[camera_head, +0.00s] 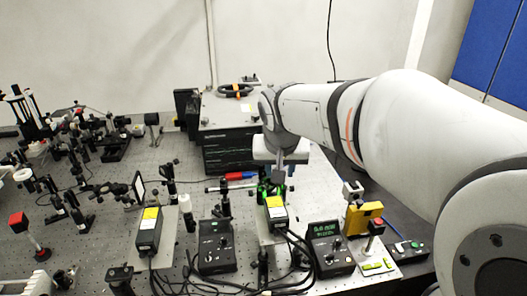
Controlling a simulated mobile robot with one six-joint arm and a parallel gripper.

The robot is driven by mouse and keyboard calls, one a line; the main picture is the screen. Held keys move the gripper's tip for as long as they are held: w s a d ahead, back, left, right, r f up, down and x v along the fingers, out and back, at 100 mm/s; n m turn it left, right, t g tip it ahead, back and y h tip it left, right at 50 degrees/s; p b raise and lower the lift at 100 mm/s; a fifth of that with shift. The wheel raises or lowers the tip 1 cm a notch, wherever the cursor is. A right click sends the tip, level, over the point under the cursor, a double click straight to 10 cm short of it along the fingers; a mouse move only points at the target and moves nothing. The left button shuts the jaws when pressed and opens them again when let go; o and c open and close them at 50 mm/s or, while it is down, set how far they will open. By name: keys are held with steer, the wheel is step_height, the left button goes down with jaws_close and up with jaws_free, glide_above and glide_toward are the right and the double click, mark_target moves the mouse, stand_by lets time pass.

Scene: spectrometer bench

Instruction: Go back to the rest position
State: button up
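My white arm reaches in from the right of the head view. My gripper (281,172) points down above the optical bench (180,262), just behind a black module with a yellow label (276,209). Its fingers are small and partly hidden, and I cannot tell whether they are apart or hold anything. A green-lit part (264,191) is just below and to the left of the fingers.
A black control box (215,247), a box with a green display (328,248) and a red-button panel (377,226) stand in front. A yellow block (363,217) is to the right. Dense optics fill the left. A dark cabinet (228,152) stands behind.

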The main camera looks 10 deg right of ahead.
steer(key=s+d+f+n+g, duration=0.1)
steer(key=s+f, duration=0.2)
steer(key=s, duration=0.5)
steer(key=s+d+f+n+y, duration=0.1)
steer(key=s+f, duration=0.3)
steer(key=s, duration=0.5)
steer(key=shift+s+f+g, duration=0.2)
steer(key=shift+s+g, duration=0.1)
steer(key=shift+g, duration=0.1)
